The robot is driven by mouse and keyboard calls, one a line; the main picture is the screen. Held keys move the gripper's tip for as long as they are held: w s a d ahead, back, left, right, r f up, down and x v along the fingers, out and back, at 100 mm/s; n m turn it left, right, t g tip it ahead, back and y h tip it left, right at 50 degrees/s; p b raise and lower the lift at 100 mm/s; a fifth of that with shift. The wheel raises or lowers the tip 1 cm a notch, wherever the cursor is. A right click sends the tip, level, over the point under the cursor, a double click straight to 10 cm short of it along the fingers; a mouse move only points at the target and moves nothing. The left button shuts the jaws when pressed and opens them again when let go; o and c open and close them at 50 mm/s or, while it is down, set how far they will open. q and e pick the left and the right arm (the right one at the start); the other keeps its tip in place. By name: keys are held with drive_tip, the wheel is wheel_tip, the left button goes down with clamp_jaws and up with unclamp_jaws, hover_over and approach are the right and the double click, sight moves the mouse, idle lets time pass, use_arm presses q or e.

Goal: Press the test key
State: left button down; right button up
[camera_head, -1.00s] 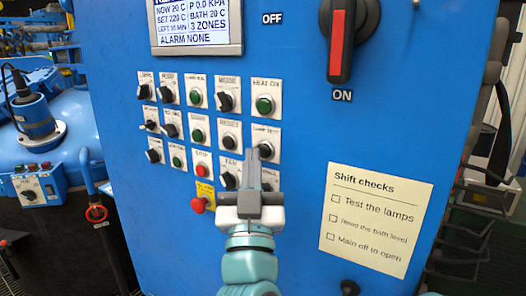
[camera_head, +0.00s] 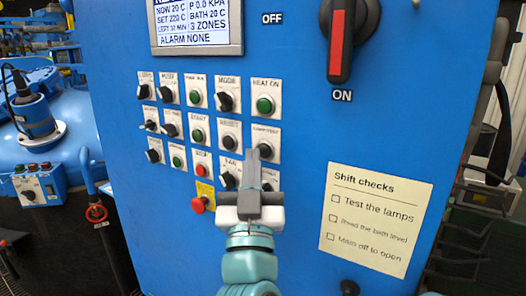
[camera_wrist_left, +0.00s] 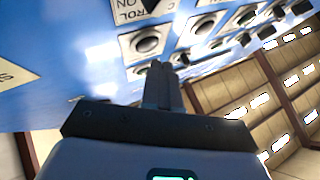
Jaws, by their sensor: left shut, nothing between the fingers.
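The blue control panel (camera_head: 300,215) faces me with rows of keys and knobs on white plates. In the left wrist view the shut fingers (camera_wrist_left: 161,70) lie close to the panel below a black round key (camera_wrist_left: 147,43). My right gripper is not in view.
A red emergency-style button (camera_head: 199,205) sits at lower left of the keys. The red-handled main switch (camera_head: 341,42) is at upper right, turned to ON. A "Shift checks" note (camera_head: 375,222) is at right. A display (camera_head: 194,22) is above the keys.

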use_arm(q)
drive_tip(key=shift+w, duration=0.1)
drive_tip(key=shift+w+d+b, duration=0.25)
drive_tip(key=shift+w+b, duration=0.05)
drive_tip(key=shift+w+d, duration=0.25)
drive_tip(key=shift+w, duration=0.05)
idle(1.1)
drive_tip(key=shift+s+a+b, duration=0.5)
drive_tip(key=shift+s+b, duration=0.2)
drive_tip(key=shift+b, duration=0.25)
